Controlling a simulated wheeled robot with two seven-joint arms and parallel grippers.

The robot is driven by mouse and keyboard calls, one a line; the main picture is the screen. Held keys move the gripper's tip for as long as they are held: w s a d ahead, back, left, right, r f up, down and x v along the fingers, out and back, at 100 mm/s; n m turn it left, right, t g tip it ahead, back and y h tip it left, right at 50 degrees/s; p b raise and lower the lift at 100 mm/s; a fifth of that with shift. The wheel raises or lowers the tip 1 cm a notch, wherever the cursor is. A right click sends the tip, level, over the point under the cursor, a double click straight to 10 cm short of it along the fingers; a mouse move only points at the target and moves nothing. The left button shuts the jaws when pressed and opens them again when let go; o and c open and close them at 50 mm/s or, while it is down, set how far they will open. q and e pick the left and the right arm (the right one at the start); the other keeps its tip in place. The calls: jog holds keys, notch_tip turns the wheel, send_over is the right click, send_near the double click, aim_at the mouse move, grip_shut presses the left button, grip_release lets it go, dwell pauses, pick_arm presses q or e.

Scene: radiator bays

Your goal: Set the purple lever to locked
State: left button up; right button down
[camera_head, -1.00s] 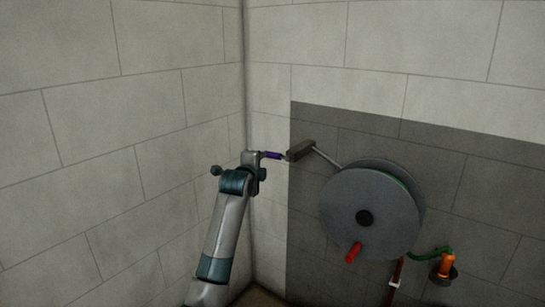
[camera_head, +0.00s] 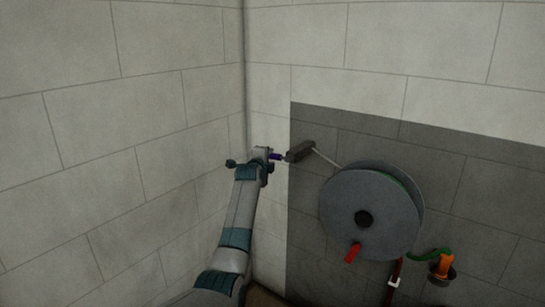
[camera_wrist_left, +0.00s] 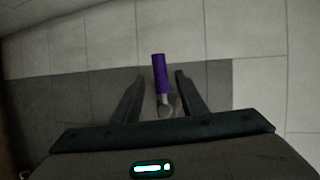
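The purple lever (camera_head: 276,157) shows in the head view as a short purple grip left of a dark grey block (camera_head: 299,151) near the wall corner. My left gripper (camera_head: 268,156) is at the purple grip, and its fingers hardly show there. In the left wrist view the purple lever (camera_wrist_left: 160,74) stands on a light metal stem between the two dark fingers of my left gripper (camera_wrist_left: 156,78). The fingers are apart, with a gap on each side of the lever. My right gripper is in neither view.
A large grey reel (camera_head: 370,212) with a red handle (camera_head: 352,252) is right of the lever, joined to the block by a thin rod. An orange part (camera_head: 445,264) with a green hose is lower right. Tiled walls meet in a corner just left of the lever.

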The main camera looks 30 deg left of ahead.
aim_at(271, 156)
pick_arm(q)
jog(key=shift+x, duration=1.95)
jog(key=shift+w+a+f, duration=0.15)
jog(key=shift+w+a, duration=0.1)
jog(key=shift+w, duration=0.3)
jog(key=shift+w+a+f, duration=0.1)
jog(key=shift+w+f, duration=0.05)
jog(key=shift+w, duration=0.3)
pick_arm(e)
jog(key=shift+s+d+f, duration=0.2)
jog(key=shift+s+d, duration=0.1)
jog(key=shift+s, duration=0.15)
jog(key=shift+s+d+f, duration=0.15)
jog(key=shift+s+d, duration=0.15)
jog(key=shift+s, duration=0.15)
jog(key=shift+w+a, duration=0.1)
pick_arm(q)
jog(key=shift+c, duration=0.6)
grip_shut()
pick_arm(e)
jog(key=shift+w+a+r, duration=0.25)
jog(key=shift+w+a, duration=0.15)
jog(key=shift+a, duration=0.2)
